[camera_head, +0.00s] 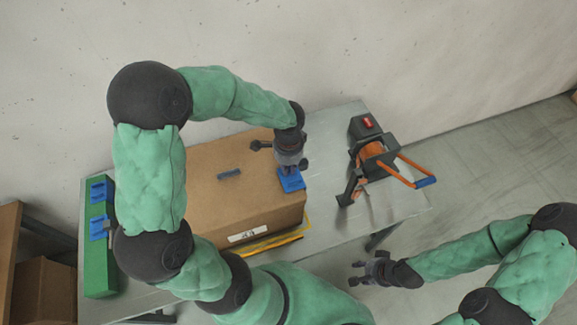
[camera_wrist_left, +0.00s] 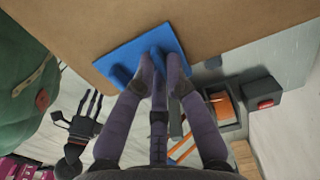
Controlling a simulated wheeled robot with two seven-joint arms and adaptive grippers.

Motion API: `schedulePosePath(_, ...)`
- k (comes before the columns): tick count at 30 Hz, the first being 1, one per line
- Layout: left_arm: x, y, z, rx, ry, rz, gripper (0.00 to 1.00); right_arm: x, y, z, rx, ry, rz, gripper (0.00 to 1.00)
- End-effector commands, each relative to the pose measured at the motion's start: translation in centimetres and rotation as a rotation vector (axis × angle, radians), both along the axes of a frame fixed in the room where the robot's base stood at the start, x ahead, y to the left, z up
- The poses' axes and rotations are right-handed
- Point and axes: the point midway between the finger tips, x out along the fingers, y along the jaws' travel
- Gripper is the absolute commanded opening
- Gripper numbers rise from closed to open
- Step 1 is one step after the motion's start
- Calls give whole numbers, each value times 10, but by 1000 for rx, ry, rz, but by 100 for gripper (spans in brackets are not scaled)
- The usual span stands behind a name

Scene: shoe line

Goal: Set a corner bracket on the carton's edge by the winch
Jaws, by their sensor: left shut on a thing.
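The brown carton (camera_head: 205,200) stands on the metal table. My left gripper (camera_head: 290,166) is shut on a blue corner bracket (camera_head: 291,181) at the carton's right edge, on the winch side. In the left wrist view, the bracket (camera_wrist_left: 138,54) lies flat against or just over the carton top (camera_wrist_left: 235,22) along its edge; I cannot tell whether it touches. My left fingers (camera_wrist_left: 160,75) close on its raised rib. The winch (camera_head: 372,150), dark with orange parts, stands right of the carton. My right gripper (camera_head: 358,273) is open and empty, in front of the table.
A green holder (camera_head: 101,270) at the table's left end carries blue brackets (camera_head: 99,190). A small grey piece (camera_head: 229,174) lies on the carton top. A yellow strap (camera_head: 268,245) lies along the carton's front. Bare table shows between carton and winch.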

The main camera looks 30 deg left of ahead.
Motion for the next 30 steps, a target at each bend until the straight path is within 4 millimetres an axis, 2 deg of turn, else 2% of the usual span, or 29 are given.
schedulePosePath(14,0,0,-2,0,0,0,0,0,0,-1,0,0,0,40)
schedulePosePath(15,0,0,-2,0,0,0,19,0,0,-1,0,0,0,40)
schedulePosePath(17,0,0,-2,0,0,0,36,0,0,-1,0,0,0,40)
schedulePosePath(18,0,0,-2,0,0,0,41,0,0,-1,0,0,0,40)
schedulePosePath(25,0,0,-2,0,0,0,41,0,0,-1,0,0,0,40)
schedulePosePath(27,0,0,-2,0,0,0,60,0,0,-1,0,0,0,40)
schedulePosePath(30,0,0,-2,0,0,0,61,0,0,-1,0,0,0,40)
